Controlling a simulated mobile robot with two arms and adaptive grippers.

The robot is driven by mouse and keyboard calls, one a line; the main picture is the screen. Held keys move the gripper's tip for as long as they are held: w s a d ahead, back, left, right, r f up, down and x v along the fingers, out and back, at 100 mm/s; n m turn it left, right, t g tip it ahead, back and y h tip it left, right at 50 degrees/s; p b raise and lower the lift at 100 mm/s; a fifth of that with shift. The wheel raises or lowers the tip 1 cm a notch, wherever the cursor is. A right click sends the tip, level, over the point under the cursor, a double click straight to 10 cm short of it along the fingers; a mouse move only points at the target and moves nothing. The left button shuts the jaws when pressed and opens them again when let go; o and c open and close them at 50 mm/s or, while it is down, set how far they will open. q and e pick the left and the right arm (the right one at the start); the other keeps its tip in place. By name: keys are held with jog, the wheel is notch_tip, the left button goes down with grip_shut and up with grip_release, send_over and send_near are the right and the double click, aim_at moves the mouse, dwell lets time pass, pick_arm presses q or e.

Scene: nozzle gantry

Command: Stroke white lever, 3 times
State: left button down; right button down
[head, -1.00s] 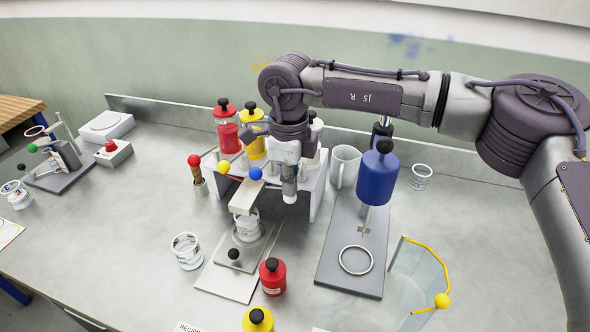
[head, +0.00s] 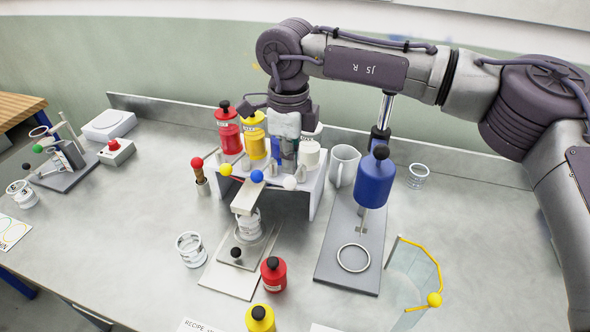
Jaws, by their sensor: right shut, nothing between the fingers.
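The white lever (head: 290,183) is the rightmost of the ball-ended levers at the front of the white gantry (head: 318,188). Its ball sits at about the height of the blue ball (head: 257,176) beside it. My right gripper (head: 289,168) is shut and empty, pointing down just above and behind the white ball. I cannot tell whether its fingertips touch the lever. The gripper hides part of the lever's arm and of the gantry behind. My left gripper is not in view.
Red (head: 228,130) and yellow (head: 254,140) bottles stand in the gantry. A glass beaker (head: 246,223) is under the nozzle. A blue cylinder on a stand (head: 374,180) and a white jug (head: 344,166) are close on the right.

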jog(key=shift+r, duration=0.1)
jog(key=shift+r+p, duration=1.45)
jog(key=shift+r, duration=1)
